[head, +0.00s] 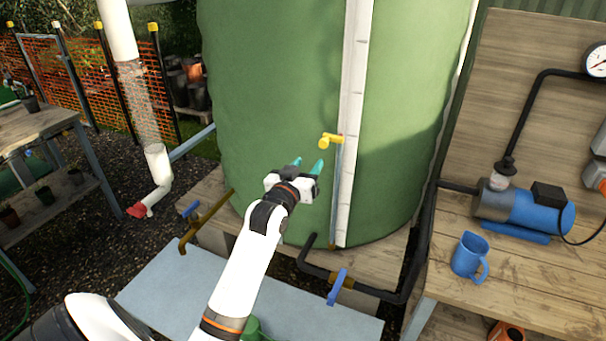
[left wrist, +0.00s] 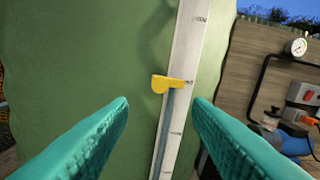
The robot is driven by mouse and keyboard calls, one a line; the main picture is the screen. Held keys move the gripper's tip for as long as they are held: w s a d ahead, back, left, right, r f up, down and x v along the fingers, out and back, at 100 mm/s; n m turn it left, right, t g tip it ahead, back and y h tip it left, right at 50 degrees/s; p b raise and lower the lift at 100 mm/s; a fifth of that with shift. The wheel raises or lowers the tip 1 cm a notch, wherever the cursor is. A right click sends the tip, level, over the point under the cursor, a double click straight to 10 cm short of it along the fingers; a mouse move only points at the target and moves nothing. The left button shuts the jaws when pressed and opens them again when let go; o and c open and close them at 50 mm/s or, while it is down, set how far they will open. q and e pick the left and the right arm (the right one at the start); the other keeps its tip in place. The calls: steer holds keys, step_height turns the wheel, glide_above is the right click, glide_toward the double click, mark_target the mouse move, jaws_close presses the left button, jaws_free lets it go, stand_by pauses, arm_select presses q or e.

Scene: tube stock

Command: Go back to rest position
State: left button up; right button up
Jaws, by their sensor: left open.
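My left gripper (head: 308,167) is open and empty in front of the large green tank (head: 270,90). Its two teal fingers stand apart, and they also fill the lower part of the left wrist view (left wrist: 160,120). A yellow pointer (head: 330,140) sits on the white gauge strip (head: 354,80) on the tank, a little to the right of the fingertips. In the left wrist view the yellow pointer (left wrist: 168,84) shows between the fingers, apart from them. My right gripper is not in view.
A brass tap (head: 204,220) and a black pipe with a blue-handled valve (head: 338,287) stick out low at the tank. A light blue bench top (head: 170,290) lies below my arm. At right, a wooden bench holds a blue mug (head: 469,256) and a blue pump (head: 525,208).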

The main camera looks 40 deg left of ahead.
arm_select(q)
steer(key=shift+v, duration=0.9)
